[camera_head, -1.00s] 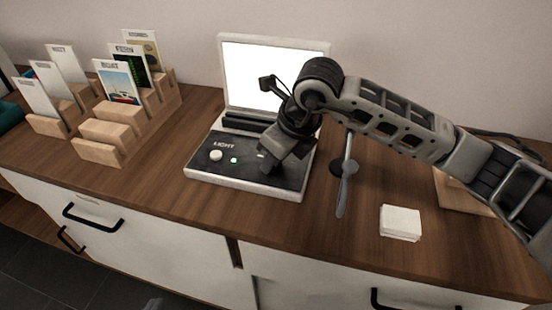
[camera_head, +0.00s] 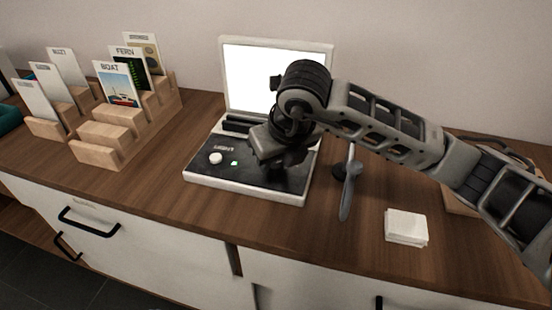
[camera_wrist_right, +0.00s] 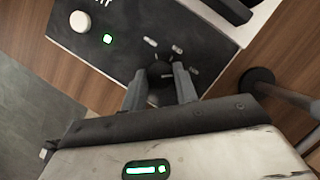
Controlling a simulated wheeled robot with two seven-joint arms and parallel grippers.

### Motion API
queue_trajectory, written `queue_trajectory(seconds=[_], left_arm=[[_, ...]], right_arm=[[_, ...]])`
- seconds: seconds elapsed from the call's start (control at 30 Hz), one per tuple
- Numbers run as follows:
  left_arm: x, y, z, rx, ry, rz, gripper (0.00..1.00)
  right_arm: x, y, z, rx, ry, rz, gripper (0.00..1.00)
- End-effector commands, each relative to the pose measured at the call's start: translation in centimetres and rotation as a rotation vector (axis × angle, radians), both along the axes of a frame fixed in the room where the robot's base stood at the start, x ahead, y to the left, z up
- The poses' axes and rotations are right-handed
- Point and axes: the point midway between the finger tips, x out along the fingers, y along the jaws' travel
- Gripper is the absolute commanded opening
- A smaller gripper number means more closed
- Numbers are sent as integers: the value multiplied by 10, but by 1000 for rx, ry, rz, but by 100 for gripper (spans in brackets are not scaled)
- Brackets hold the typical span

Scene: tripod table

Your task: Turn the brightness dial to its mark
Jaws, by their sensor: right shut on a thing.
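The light box (camera_head: 196,176) stands on the counter with a dark control panel and a raised, brightly lit white screen (camera_head: 262,76). The panel carries a white round button (camera_head: 215,158) and a lit green indicator (camera_head: 235,163). My right gripper (camera_head: 272,168) reaches down over the panel's right part and hides the dial in the head view. In the right wrist view, my right gripper's two fingers (camera_wrist_right: 160,84) are shut on the dark brightness dial (camera_wrist_right: 159,72), one on each side. Light marks (camera_wrist_right: 150,42) show on the panel around the dial. My left gripper is not in view.
Wooden stepped racks (camera_head: 128,125) with picture cards (camera_head: 119,84) stand at the left. A dark stand (camera_head: 347,172) is just right of the box. A stack of white cards (camera_head: 406,227) lies on the wooden counter (camera_head: 290,228). The counter's front edge is near.

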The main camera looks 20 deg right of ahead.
Motion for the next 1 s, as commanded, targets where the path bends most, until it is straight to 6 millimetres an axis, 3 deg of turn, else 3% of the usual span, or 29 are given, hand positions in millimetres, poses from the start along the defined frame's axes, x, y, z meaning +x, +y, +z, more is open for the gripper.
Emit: queue_trajectory(seconds=[0.2, 0.23, 0.3, 0.67, 0.87, 1.0], left_arm=[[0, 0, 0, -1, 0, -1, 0], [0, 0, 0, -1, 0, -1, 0], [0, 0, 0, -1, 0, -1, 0], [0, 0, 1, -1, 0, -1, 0], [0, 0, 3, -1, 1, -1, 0], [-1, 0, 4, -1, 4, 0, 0]], right_arm=[[0, -1, 0, -1, 1, 1, 6], [0, -1, 0, -1, 1, 1, 38], [0, 0, 0, -1, 1, 1, 51], [-2, 0, 6, 1, -1, 1, 51], [-14, -3, 38, 1, -5, 2, 51], [-27, -5, 70, 0, -6, 2, 51]])
